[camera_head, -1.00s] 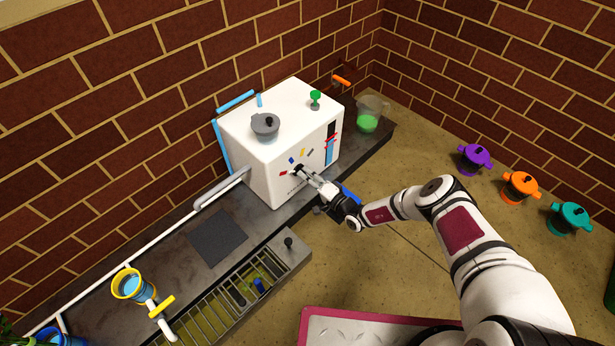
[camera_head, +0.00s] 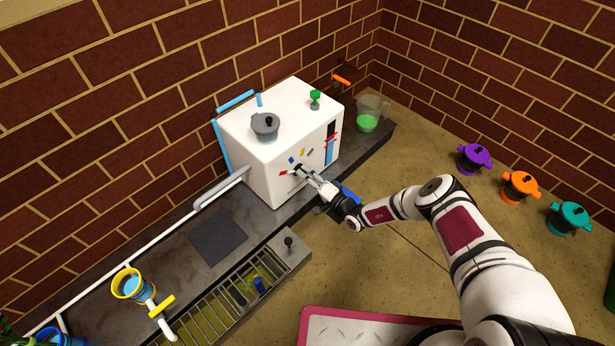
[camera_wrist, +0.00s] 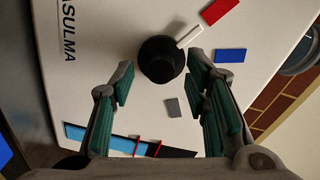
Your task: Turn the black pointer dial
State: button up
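The black pointer dial (camera_wrist: 158,62) is round with a white pointer (camera_wrist: 190,37), on the front of the white machine (camera_head: 262,160). In the wrist view the pointer aims up and right, toward the red mark (camera_wrist: 219,11). A blue mark (camera_wrist: 230,55) and a grey mark (camera_wrist: 172,107) also sit near the dial. My gripper (camera_wrist: 160,75) is open, its green-padded fingers on either side of the dial. The right fingertip is closer to it; I cannot tell whether it touches.
A grey lidded pot (camera_head: 265,126) and a green knob (camera_head: 315,98) are on the machine's top. A jug with green liquid (camera_head: 367,117) stands behind it at right. A grated drawer (camera_head: 220,308) juts out in front at left. Purple, orange and teal pots stand far right.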

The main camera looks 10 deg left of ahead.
jog(key=v, duration=1.2)
dwell(0.3)
